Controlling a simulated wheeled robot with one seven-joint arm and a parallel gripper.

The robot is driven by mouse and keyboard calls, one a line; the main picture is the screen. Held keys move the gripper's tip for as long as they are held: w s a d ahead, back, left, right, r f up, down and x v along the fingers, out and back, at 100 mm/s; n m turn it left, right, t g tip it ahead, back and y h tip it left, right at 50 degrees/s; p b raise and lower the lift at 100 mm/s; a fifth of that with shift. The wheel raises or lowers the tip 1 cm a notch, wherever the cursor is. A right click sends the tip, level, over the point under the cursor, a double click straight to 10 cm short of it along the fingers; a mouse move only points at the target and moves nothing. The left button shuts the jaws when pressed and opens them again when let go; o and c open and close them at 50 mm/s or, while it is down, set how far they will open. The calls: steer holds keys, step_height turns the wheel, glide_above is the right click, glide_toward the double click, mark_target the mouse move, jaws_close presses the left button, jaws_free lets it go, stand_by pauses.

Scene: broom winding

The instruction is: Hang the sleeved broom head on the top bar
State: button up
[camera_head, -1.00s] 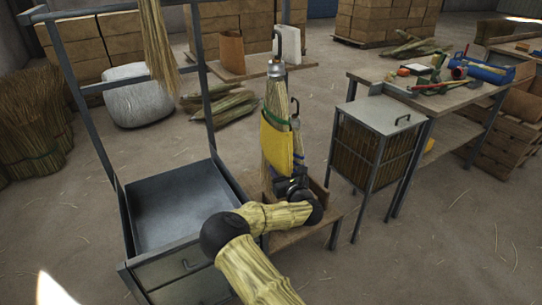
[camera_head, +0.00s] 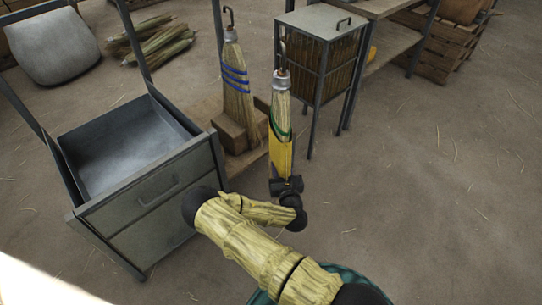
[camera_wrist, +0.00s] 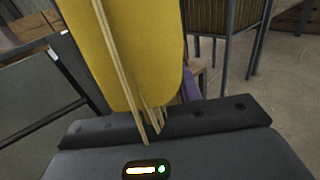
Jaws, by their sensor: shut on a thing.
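The sleeved broom head (camera_head: 283,110) is upright in the head view, with a metal cap and hook on top, green binding and a yellow sleeve (camera_head: 281,155). My gripper (camera_head: 286,184) is shut on its lower end. The wrist view shows the yellow sleeve (camera_wrist: 130,45) rising from the jaws, with loose straws (camera_wrist: 125,75) in front. The sleeve and straw hide the exact grip. The broom head stands in front of the low bench, apart from the rack. The rack's posts (camera_head: 133,45) run out of the picture, and its top bar is not in view.
A second broom (camera_head: 238,90) with blue bands and a hook stands on the low bench beside a wooden block (camera_head: 230,135). The rack's drawer cabinet (camera_head: 155,200) is at left. A wire-sided cabinet (camera_head: 318,60) stands behind. The floor at right is clear.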

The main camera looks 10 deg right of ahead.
steer(key=f+b, duration=0.1)
steer(key=f, duration=0.1)
steer(key=s+f+b, duration=0.1)
steer(key=f+b, duration=0.3)
steer(key=shift+s+d+f, duration=0.2)
steer(key=shift+d+f, duration=0.2)
steer(key=shift+d+f+h, duration=0.15)
steer(key=shift+f+h, duration=0.1)
steer(key=shift+h, duration=0.05)
steer(key=shift+r, duration=0.1)
